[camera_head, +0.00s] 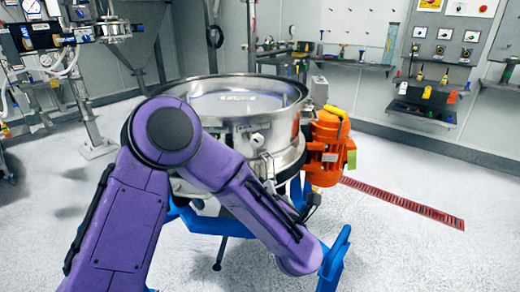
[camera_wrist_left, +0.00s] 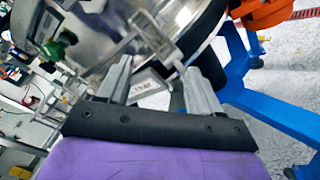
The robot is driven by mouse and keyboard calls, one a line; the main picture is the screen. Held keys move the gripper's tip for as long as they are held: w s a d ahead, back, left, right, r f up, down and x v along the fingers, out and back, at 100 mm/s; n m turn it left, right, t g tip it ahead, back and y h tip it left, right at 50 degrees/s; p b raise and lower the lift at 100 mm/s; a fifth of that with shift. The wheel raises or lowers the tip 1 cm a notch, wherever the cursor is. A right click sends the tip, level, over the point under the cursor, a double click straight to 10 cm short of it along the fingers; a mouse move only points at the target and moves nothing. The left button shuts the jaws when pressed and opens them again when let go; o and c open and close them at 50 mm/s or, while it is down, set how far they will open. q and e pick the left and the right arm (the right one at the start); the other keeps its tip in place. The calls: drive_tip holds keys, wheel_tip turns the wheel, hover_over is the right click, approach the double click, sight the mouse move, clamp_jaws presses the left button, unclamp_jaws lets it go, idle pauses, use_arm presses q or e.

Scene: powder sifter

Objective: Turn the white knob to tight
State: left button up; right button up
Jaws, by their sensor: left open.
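The round steel sifter (camera_head: 285,105) stands in the middle of the head view. A small white knob (camera_head: 257,140) sits on its front side, above a metal clamp. In the left wrist view, my left gripper (camera_wrist_left: 158,82) is open, with its two grey fingers apart and pointing at the sifter's side. Metal fittings (camera_wrist_left: 170,55) show just beyond and between the fingertips; I cannot tell whether the knob is among them. Nothing is clearly held. In the head view my purple left arm crosses in front of the sifter, and its fingers are hard to make out. My right gripper is not in view.
An orange motor (camera_head: 327,150) is mounted at the sifter's right side. A blue frame (camera_head: 215,224) stands under the sifter and shows close at right in the wrist view. A red floor grate (camera_head: 405,204) lies to the right.

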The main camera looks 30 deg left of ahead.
sight(258, 141)
use_arm(q)
wheel_tip(258, 141, up, 11)
drive_tip(key=a+n+g+y, duration=0.2)
drive_tip(key=n+y, duration=0.1)
drive_tip(key=n, duration=0.7)
drive_tip(key=p+x, duration=0.2)
drive_tip(key=x, duration=0.7)
drive_tip(key=shift+f, duration=0.15)
drive_tip(key=shift+c, duration=0.3)
drive_tip(key=c, duration=1)
